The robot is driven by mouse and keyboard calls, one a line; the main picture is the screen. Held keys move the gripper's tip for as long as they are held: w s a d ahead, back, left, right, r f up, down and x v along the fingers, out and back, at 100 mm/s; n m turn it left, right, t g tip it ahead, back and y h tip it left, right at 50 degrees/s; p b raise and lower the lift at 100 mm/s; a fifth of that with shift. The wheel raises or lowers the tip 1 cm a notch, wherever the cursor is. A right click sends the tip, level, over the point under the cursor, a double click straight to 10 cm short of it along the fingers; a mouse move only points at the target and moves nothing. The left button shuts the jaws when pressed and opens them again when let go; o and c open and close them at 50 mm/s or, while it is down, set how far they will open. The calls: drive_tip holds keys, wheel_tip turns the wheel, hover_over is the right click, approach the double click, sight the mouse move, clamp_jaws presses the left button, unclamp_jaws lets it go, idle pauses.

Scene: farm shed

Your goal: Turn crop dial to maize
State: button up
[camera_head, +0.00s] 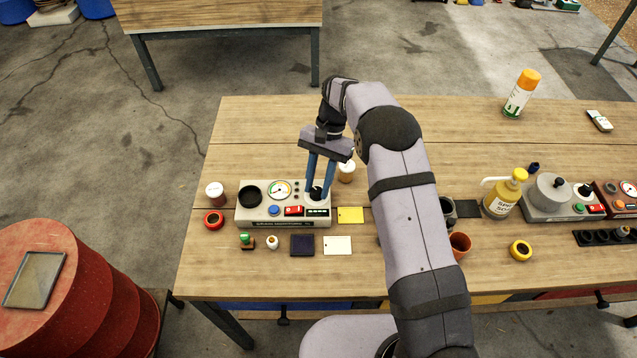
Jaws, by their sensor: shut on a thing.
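A low grey-white device (284,223) stands on the left part of the wooden table. It carries a dark round cup, a round gauge (279,189), a red button and a small green-lit display. The crop dial (316,192) is a dark knob at the device's right end. My gripper (318,190) reaches down from above with two blue fingers, one on either side of the dial, and is shut on it. The fingers hide much of the dial, and its pointer and markings are too small to read.
A jar (346,172) stands just behind the device's right end. A yellow card (350,215) lies at its right. A stamp, dark pad and white card lie in front. A yellow bottle (503,195) and a second device (556,203) stand further right. The table's back left is clear.

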drive_tip(key=shift+n+g+h, duration=0.3)
drive_tip(key=shift+n+h, duration=0.4)
drive_tip(key=shift+n, duration=1)
drive_tip(key=shift+a, duration=0.1)
drive_tip(key=o, duration=1)
drive_tip(key=shift+o, duration=0.2)
drive_tip(key=shift+w, duration=0.1)
drive_tip(key=b+v, duration=0.2)
drive_tip(key=v, duration=0.3)
drive_tip(key=shift+v, duration=1.1)
